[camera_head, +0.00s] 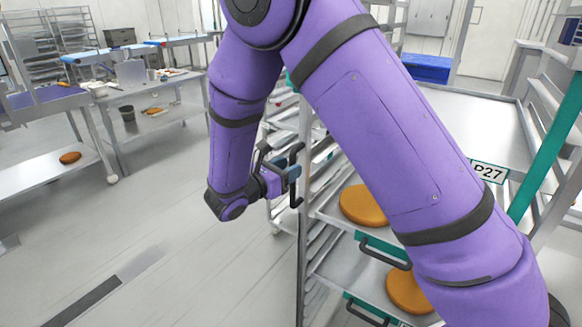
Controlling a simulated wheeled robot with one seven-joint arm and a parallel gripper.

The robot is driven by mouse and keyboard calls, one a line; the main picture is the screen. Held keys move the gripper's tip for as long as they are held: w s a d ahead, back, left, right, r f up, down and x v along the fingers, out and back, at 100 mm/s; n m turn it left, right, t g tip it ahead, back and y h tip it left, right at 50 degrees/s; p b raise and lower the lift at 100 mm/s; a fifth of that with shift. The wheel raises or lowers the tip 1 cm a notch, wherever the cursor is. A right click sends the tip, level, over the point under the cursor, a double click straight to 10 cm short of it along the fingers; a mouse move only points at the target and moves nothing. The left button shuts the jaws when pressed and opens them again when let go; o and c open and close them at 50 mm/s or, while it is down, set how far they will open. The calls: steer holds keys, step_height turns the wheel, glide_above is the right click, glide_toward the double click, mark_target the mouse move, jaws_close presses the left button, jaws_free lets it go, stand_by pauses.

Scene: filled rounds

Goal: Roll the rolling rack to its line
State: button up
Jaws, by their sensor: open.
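A metal rack (303,240) with a label reading P27 stands at the right, partly hidden behind my purple arm. Its shelves hold orange-brown rounds, one on an upper shelf (360,206) and one lower (408,292). My gripper (294,170) is open beside the rack's near left post, at a dark upright handle (297,188). I cannot tell whether the handle lies between the fingers. A strip on the floor, dark (88,302) and then lighter grey, runs at the lower left; I cannot tell whether it is the rack's line.
A table (40,177) with a round on its lower shelf stands at the left. A worktable (165,92) with small items and more racks (75,32) stand behind. A blue bin (427,67) is at the back right.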

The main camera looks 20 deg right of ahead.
steer(key=v, duration=0.9)
steer(key=shift+a, duration=0.1)
steer(key=s+d+r+m+g+y, duration=0.35)
steer(key=s+d+r+m, duration=0.2)
steer(key=d, duration=0.25)
steer(key=s+d+r+m+g+y, duration=0.2)
steer(key=s+d+r+m+g, duration=0.3)
steer(key=d, duration=0.3)
steer(key=s+d+r+m+t+y, duration=0.2)
steer(key=s+r+m+y, duration=0.2)
steer(key=s+m+y, duration=0.1)
steer(key=s+d+r+m+t+y, duration=0.1)
steer(key=s+r+m+t+y, duration=0.2)
steer(key=s+r+m+y, duration=0.2)
steer(key=s+m, duration=0.3)
steer(key=s, duration=0.2)
steer(key=shift+d+t, duration=0.35)
steer(key=shift+s+y, duration=0.1)
steer(key=shift+y, duration=0.15)
